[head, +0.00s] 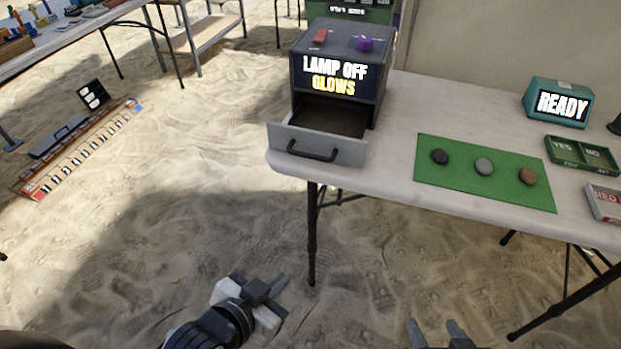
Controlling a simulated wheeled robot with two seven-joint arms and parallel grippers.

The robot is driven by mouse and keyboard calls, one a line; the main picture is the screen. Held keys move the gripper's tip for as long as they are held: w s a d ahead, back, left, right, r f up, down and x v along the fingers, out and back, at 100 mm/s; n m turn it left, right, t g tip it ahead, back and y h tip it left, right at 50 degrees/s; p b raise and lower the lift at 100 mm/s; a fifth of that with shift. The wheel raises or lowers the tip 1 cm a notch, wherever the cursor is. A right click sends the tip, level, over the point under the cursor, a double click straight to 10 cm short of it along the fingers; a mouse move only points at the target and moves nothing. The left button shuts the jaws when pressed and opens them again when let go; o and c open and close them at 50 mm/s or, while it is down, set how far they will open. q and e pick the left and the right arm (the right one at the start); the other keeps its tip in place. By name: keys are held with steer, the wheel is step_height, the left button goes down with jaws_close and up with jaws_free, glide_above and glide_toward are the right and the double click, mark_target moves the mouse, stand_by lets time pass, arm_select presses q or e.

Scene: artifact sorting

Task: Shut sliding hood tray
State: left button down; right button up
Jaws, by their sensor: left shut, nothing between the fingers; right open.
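The sliding tray (320,147) of the dark hood box (337,75) is pulled out toward me. It has a grey front with a black handle, and its inside looks empty. The hood box stands at the left end of the white table (410,110) and reads "LAMP OFF GLOWS". My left gripper (280,284) is shut and empty, low over the sand, below and left of the tray and apart from it. My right gripper (435,326) is open at the bottom edge, in front of the table; only its fingertips show.
A green mat (460,192) with three stones lies right of the tray. A teal "READY" display (558,103), a green YES/NO tray (582,168) and a red-marked box (603,202) are further right. A red block and purple knob sit on the hood.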

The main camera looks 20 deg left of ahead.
arm_select(q)
steer(key=w+r+m+t+y+b, duration=0.1)
steer(key=w+m+t+b, duration=0.2)
steer(key=w+m+b, duration=0.3)
steer(key=w+a+r+m+t+y+b, duration=0.1)
steer(key=w+m+b, duration=0.5)
steer(key=m, duration=0.9)
steer(key=w+r+m+t+b, duration=0.3)
steer(key=w+m+b, duration=0.3)
steer(key=w+m, duration=0.5)
steer(key=shift+w+a+r+t+y, duration=0.1)
steer(key=shift+w+a+t+y, duration=0.1)
steer(key=shift+t, duration=0.25)
steer(key=shift+w+a+r+t+y, duration=0.1)
steer(key=shift+a+t+y, duration=0.1)
steer(key=shift+t, duration=0.25)
arm_select(e)
steer(key=w+a+f+y, duration=0.1)
steer(key=a+f, duration=0.1)
steer(key=f, duration=0.4)
steer(key=w+a+f+y, duration=0.1)
steer(key=a+f, duration=0.1)
steer(key=f, duration=0.5)
steer(key=shift+w+a+n, duration=0.15)
steer(key=shift+a+n, duration=0.15)
steer(key=shift+n, duration=0.1)
arm_select(q)
steer(key=shift+s, duration=0.1)
